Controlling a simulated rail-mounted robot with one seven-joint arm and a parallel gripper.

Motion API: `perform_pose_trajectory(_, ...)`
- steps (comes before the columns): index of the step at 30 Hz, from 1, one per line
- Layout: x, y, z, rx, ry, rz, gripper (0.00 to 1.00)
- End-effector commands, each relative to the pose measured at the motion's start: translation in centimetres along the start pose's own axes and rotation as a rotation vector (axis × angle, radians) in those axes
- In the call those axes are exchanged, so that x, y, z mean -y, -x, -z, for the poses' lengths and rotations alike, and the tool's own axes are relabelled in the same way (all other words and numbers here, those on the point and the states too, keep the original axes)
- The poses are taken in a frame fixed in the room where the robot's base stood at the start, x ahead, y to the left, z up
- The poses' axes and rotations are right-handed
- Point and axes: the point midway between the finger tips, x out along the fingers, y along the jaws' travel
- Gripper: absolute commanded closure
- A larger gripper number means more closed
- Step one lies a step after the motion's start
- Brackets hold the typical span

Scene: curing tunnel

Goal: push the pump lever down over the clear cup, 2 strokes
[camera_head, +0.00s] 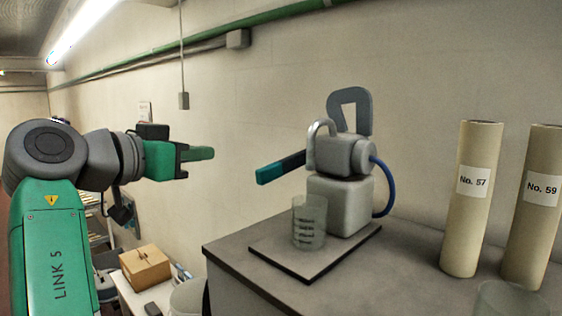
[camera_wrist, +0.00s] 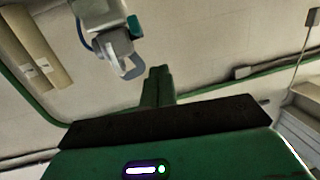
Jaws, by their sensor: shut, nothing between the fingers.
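The pump (camera_head: 342,190) is a grey block with a rounded head, a hooked metal spout and a blue hose, standing on a dark mat (camera_head: 268,258) on the bench. Its lever (camera_head: 281,168), dark with a teal tip, slopes out to the left and down. The clear cup (camera_head: 309,222) stands on the mat beside the pump body, below the spout and lever. My gripper (camera_head: 208,153) is green, shut and empty, in the air to the left of the lever tip and slightly higher, apart from it. In the wrist view the shut fingers (camera_wrist: 158,80) point toward the pump (camera_wrist: 105,25).
Two tan rolls labelled No. 57 (camera_head: 471,200) and No. 59 (camera_head: 532,210) stand right of the pump. Another clear vessel (camera_head: 510,299) is at the bench's front right. A switch (camera_head: 183,100) hangs above my gripper.

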Motion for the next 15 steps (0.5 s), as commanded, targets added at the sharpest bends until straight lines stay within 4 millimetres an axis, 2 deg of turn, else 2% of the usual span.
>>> perform_pose_trajectory(3, -0.5, 0.7, 1.6, -0.007, 0.001, -0.090, 1.00)
perform_pose_trajectory(6, -0.9, 1.0, 2.2, -0.011, 0.001, -0.131, 1.00)
perform_pose_trajectory(15, -1.0, 1.0, 2.3, -0.013, 0.001, -0.142, 1.00)
